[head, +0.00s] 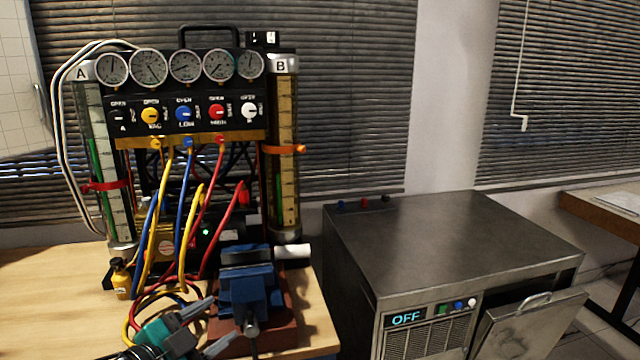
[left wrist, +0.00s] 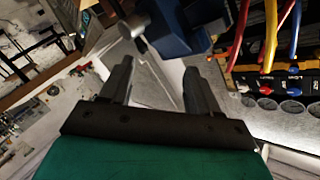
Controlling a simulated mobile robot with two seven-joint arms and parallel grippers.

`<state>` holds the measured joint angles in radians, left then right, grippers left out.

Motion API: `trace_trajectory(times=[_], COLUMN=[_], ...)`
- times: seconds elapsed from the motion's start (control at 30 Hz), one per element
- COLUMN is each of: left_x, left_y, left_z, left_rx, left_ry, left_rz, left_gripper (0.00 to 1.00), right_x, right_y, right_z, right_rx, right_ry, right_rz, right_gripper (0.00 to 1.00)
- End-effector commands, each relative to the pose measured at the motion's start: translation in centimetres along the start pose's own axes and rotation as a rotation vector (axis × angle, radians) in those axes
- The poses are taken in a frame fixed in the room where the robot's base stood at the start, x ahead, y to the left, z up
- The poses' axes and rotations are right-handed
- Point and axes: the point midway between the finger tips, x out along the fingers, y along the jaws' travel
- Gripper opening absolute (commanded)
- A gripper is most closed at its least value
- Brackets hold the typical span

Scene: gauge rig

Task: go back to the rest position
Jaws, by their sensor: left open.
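My left gripper (head: 222,320) is low in the head view, in front of the gauge rig and just left of the blue vise. Its fingers are spread. In the left wrist view the two fingers (left wrist: 158,68) stand apart with nothing between them. Part of the blue vise (left wrist: 185,25) shows beyond the fingertips there. The blue vise (head: 247,285) sits on a red-brown base in the head view, and a white cylinder (head: 292,251) is beside its top. My right gripper is in neither view.
The gauge rig (head: 185,100) has several dials, knobs and coloured hoses (head: 195,215) that hang close to my left gripper. A small yellow bottle (head: 121,279) stands on the wooden table (head: 40,290). Right of it is a metal machine (head: 450,245) with an OFF display and an open door (head: 530,322).

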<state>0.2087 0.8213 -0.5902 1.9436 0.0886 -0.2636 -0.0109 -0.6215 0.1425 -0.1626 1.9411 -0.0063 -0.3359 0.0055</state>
Motion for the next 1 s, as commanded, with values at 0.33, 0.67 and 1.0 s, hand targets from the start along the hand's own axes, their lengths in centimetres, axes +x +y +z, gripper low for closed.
trace_trajectory(times=[0.33, 0.67, 1.0], left_x=[-5.2, -12.8, -13.6], left_y=[14.6, 22.9, 23.5], left_z=[6.5, 11.4, 11.8], left_rx=[-0.515, -0.781, -0.798], left_ry=[-0.233, -0.495, -0.52], left_rz=[-0.03, -0.098, -0.104], left_gripper=[0.61, 0.61, 0.61], right_x=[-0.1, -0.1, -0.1], right_y=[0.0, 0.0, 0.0], right_z=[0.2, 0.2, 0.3], right_rx=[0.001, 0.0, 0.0], right_ry=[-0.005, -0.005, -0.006], right_rz=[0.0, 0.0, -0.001], right_gripper=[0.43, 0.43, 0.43])
